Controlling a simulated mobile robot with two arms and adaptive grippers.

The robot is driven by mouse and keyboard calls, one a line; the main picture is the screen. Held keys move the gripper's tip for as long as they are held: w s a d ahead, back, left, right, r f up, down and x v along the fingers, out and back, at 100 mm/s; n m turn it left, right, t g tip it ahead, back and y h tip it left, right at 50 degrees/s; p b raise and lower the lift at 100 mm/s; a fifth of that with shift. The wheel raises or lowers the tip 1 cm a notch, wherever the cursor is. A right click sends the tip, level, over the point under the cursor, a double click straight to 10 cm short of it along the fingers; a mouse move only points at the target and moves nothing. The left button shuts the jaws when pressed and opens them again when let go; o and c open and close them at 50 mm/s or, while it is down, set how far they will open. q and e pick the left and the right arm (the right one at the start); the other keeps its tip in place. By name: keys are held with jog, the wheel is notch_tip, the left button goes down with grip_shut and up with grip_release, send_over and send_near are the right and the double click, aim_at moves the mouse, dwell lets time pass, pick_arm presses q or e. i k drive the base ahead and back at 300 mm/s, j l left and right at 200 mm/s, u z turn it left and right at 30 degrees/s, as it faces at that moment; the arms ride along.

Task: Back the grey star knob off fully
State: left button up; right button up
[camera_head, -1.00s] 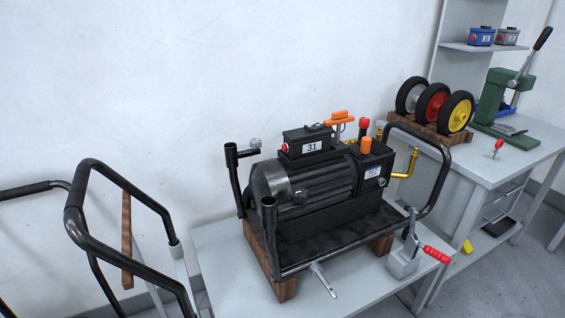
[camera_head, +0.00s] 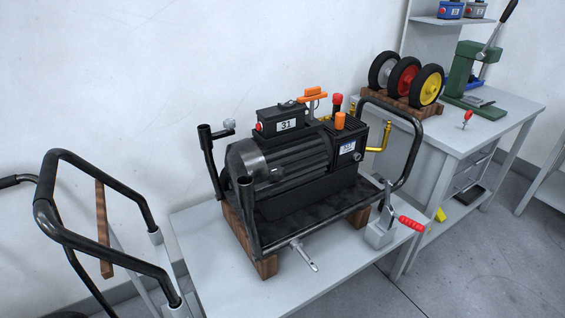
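A small grey knob (camera_head: 229,124) sticks out to the right near the top of the black upright tube (camera_head: 210,150) at the left of the washer unit's frame. It looks like the star knob, but it is too small to make out its shape or thread. The washer unit (camera_head: 283,170) has a dark ribbed motor and a black box (camera_head: 283,121) marked 31. Its black tube frame rests on wooden blocks (camera_head: 265,266) on a light grey table (camera_head: 335,262). Neither of my grippers shows in this view.
A toggle clamp (camera_head: 382,228) with a red handle stands at the table's right. A separate bent black handle (camera_head: 62,230) is at the left. The right bench (camera_head: 465,125) bears several wheels (camera_head: 406,77) and a green press (camera_head: 470,70). The table's front is mostly clear.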

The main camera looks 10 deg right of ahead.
aim_at(228, 124)
jog(key=u, duration=0.5)
jog(key=l+u, duration=0.15)
jog(key=u, duration=0.3)
jog(key=l+u, duration=0.1)
jog(key=u, duration=0.4)
jog(key=k+l+u, duration=0.15)
jog(key=l+u, duration=0.25)
jog(key=l, duration=0.15)
jog(key=k+l+u, duration=0.2)
jog(key=l+u, duration=0.2)
jog(key=k+l+u, duration=0.65)
jog(key=l+u, duration=0.15)
